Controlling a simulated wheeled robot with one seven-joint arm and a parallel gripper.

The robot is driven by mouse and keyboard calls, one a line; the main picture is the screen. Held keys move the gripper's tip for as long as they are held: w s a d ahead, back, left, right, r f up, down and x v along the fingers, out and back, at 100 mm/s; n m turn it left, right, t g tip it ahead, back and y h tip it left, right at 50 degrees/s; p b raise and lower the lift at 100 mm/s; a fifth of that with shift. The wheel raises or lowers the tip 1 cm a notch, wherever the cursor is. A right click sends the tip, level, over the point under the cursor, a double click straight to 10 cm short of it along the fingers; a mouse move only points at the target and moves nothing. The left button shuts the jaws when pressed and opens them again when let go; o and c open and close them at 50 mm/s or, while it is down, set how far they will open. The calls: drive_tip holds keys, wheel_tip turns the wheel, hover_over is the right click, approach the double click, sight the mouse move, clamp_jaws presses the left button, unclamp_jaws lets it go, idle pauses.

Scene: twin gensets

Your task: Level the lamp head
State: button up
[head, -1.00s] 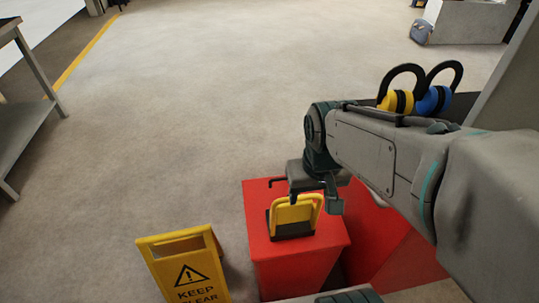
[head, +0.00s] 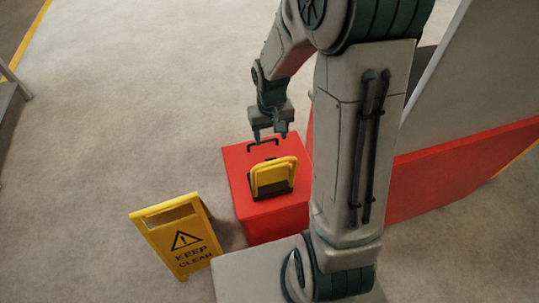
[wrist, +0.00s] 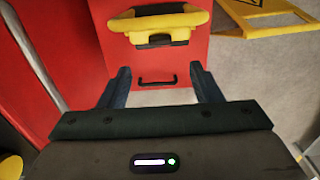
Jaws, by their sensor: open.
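The lamp head (head: 273,174), a yellow frame with a black lower part, sits tilted on top of a red box (head: 235,160). In the wrist view the lamp head (wrist: 160,22) is at the top, beyond my fingertips. My gripper (head: 270,136) is above the far edge of the red box, behind the lamp head and apart from it. In the wrist view my gripper (wrist: 160,80) is open, with a black bar handle (wrist: 157,82) of the red box seen between its fingertips. Nothing is held. The lamp's face is not clearly seen.
A yellow "keep clear" floor sign (head: 180,235) stands left of the red box. A large red and grey housing (head: 440,170) rises to the right. Open floor (head: 130,100) lies to the left and back. My arm covers the middle.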

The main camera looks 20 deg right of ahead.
sight(271, 159)
wheel_tip(271, 159, down, 11)
drive_tip(key=shift+f, duration=0.1)
idle(0.3)
clamp_jaws()
drive_tip(key=shift+f+b, duration=0.1)
drive_tip(key=shift+b, duration=0.3)
drive_tip(key=shift+s+a+t+b, duration=0.1)
drive_tip(key=shift+s+t+b, duration=0.25)
drive_tip(key=shift+b, duration=0.3)
drive_tip(key=shift+d, duration=0.3)
unclamp_jaws()
drive_tip(key=shift+a, duration=0.25)
